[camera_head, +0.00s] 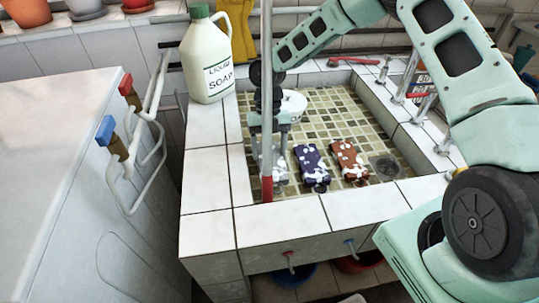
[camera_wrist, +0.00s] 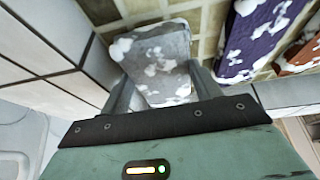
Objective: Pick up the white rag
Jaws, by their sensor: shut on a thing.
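The white rag (camera_wrist: 158,62), grey-white with foam patches, is between the two fingers of my gripper (camera_wrist: 161,92) in the wrist view. The gripper is shut on it. In the head view my gripper (camera_head: 269,128) points down into the tiled sink (camera_head: 330,115), at its left side. The rag (camera_head: 280,168) shows just below the fingers, partly hidden by a vertical pole. I cannot tell whether the rag still touches the sink floor.
A purple rag (camera_head: 311,165) and a brown rag (camera_head: 348,160) lie to the right, both foamy. A white round object (camera_head: 293,104) sits behind the gripper. A liquid soap jug (camera_head: 207,65) stands on the left rim.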

